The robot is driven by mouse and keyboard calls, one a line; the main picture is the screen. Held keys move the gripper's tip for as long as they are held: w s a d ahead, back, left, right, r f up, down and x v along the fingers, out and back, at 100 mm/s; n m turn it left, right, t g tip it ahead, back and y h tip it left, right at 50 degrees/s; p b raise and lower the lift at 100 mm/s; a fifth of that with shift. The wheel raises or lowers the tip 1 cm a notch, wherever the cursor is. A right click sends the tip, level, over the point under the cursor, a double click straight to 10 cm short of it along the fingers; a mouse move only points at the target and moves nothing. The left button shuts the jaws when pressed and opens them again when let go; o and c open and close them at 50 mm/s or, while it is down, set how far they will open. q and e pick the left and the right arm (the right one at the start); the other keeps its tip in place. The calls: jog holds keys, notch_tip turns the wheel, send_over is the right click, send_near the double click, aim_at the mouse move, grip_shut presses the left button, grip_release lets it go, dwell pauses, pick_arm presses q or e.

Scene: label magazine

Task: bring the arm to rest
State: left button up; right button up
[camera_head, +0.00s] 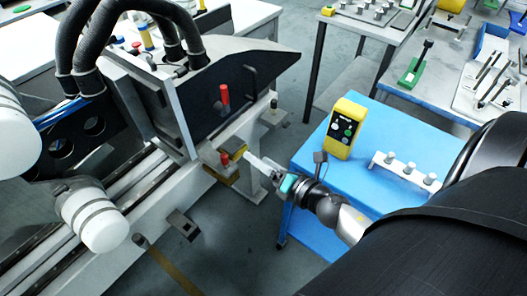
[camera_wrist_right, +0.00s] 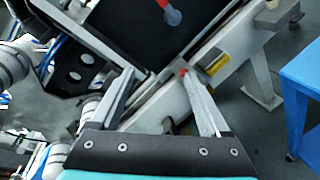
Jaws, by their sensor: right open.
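My right gripper (camera_head: 258,163) reaches in from the right, over the gap between the machine and the blue table. In the right wrist view its two fingers (camera_wrist_right: 160,85) are spread wide with nothing between them. A dark machine panel (camera_head: 235,75) with a red-handled lever (camera_head: 225,95) stands left of and beyond the gripper. A red knob (camera_head: 225,158) and a yellow block (camera_head: 239,153) sit on the machine's pale beam, close to the fingertips in the picture. Whether they touch cannot be told. My left gripper is not in view; only white links of my left arm show.
The blue table (camera_head: 330,190) lies under and beside my right arm, carrying a yellow button box (camera_head: 345,128) and a white holder with several pegs (camera_head: 405,170). Pale machine rails (camera_head: 105,215) run at lower left. Grey worktables with tools stand behind. Bare floor (camera_head: 235,245) shows below the gripper.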

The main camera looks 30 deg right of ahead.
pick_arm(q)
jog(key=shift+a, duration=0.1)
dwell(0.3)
